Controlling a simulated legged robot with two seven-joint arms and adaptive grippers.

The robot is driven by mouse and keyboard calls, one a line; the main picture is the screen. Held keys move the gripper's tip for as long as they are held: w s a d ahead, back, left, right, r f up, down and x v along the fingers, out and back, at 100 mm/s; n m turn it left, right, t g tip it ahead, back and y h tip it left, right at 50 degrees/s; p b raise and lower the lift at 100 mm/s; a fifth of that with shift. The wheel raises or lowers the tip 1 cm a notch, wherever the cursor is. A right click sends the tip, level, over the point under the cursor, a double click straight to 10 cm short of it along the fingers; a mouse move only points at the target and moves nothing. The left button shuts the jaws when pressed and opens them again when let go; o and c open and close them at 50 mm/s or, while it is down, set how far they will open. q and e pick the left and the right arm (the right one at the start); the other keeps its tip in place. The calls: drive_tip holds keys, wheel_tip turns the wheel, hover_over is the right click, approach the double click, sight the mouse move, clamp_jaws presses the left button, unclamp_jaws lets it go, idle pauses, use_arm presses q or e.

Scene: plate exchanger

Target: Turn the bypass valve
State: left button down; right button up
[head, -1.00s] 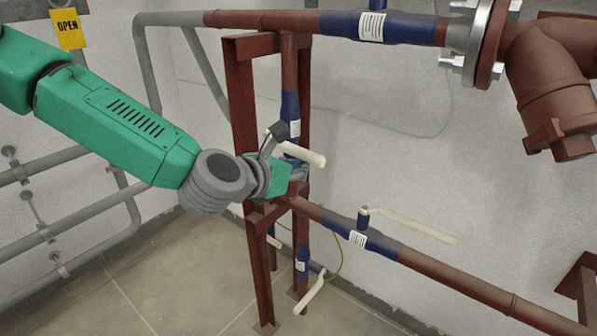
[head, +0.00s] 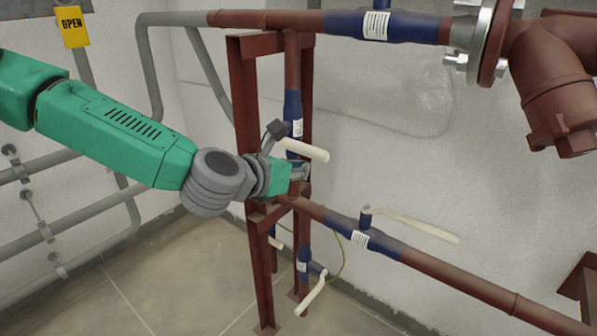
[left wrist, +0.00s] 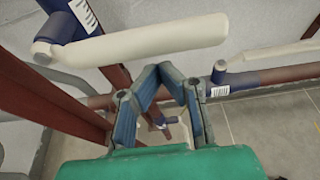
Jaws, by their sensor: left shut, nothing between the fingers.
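A valve with a cream lever handle (head: 306,150) sits on the vertical pipe's blue section (head: 293,110); no label names it as the bypass valve. The lever points right and slightly down in the head view. My left gripper (head: 302,172) is just below this lever, and its fingers are shut with nothing between them. In the left wrist view the lever (left wrist: 150,46) crosses above the shut fingers (left wrist: 162,72). Whether fingers and lever touch is unclear. My right gripper is not in view.
Another cream lever (head: 412,225) lies along the lower sloping pipe (head: 460,283). A third lever (head: 311,294) hangs low by the frame. A dark red steel frame (head: 245,110) stands close behind my left gripper. A yellow OPEN sign (head: 72,27) hangs left.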

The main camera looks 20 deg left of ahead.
use_arm(q)
drive_tip(key=s+a+p, duration=0.3)
drive_tip(key=s+a, duration=0.1)
drive_tip(key=s, duration=0.5)
drive_tip(key=s+d+f+m+g, duration=0.2)
drive_tip(key=s+f+m+g, duration=0.2)
drive_tip(key=s+f+m, duration=0.55)
drive_tip(key=s+d+f+m+g, duration=0.2)
drive_tip(key=s+f+m+g, duration=0.4)
drive_tip(key=f, duration=0.7)
drive_tip(key=s+a+f+m+g+y, duration=0.1)
drive_tip(key=s+a+f+m+y, duration=0.2)
drive_tip(key=s+a+f+m, duration=0.45)
drive_tip(key=s+a+f+m+g+y, duration=0.25)
drive_tip(key=s+m, duration=0.25)
drive_tip(key=m, duration=0.5)
wheel_tip(320, 180, up, 13)
drive_tip(key=p, duration=1.2)
drive_tip(key=shift+a+t+h+p, duration=0.25)
drive_tip(key=shift+t+h+p, duration=0.1)
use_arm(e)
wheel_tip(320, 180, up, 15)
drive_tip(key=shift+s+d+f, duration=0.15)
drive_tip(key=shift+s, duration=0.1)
use_arm(q)
drive_tip(key=shift+r, duration=0.1)
